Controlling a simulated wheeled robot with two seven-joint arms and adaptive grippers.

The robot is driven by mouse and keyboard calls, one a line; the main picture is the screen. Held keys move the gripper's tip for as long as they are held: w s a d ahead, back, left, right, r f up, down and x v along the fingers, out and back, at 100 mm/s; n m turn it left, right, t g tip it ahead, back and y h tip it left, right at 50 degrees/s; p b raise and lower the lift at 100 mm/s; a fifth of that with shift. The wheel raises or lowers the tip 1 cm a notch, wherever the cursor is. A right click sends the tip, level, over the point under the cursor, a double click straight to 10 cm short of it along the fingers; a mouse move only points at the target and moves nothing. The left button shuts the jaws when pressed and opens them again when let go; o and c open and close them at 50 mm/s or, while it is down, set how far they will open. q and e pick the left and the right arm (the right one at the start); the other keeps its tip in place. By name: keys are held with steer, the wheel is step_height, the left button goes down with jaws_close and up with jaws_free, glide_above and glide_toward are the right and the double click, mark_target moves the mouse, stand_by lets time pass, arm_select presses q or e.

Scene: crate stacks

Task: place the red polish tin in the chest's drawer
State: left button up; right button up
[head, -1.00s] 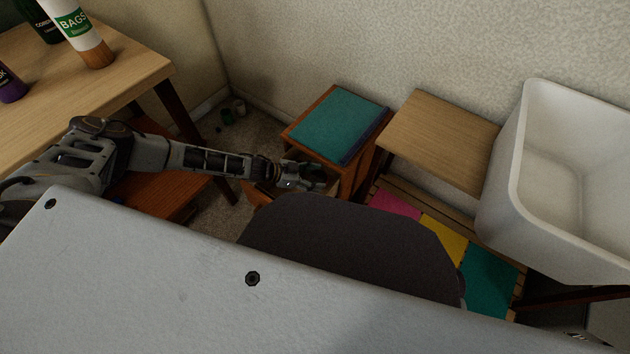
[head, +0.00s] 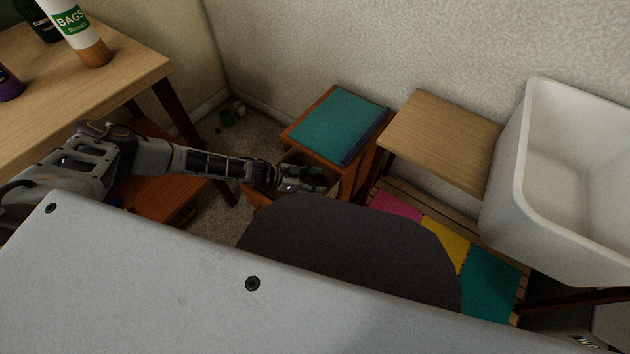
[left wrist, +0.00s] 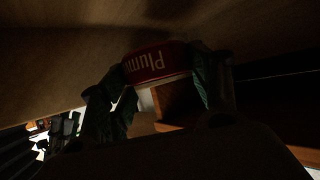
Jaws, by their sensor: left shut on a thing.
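My left gripper (head: 312,182) reaches over the open drawer (head: 262,198) of the small wooden chest (head: 356,172). In the left wrist view my left gripper (left wrist: 165,88) is shut on the red polish tin (left wrist: 156,63), which has pale lettering. The tin is between the two fingers, with dim drawer-coloured surfaces close around it. I cannot tell whether it touches the drawer's bottom. In the head view the tin is hidden by the gripper. My right gripper is not in view.
A wooden stand (head: 440,135) and a white tub (head: 508,170) are to the right. A table (head: 130,75) with bottles is at the left. My own grey body fills the foreground.

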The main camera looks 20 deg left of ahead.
arm_select(q)
steer(key=shift+f, duration=0.25)
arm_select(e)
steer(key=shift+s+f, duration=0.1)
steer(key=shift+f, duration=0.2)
arm_select(q)
steer(key=o, duration=1.1)
steer(key=shift+r, duration=0.2)
steer(key=shift+r, duration=0.5)
steer(key=shift+p+v, duration=1.8)
steer(key=shift+v, duration=1.9)
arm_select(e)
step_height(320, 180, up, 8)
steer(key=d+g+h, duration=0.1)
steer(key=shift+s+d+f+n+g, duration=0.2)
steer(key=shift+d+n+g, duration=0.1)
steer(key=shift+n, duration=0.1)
arm_select(q)
steer(key=shift+f, duration=0.1)
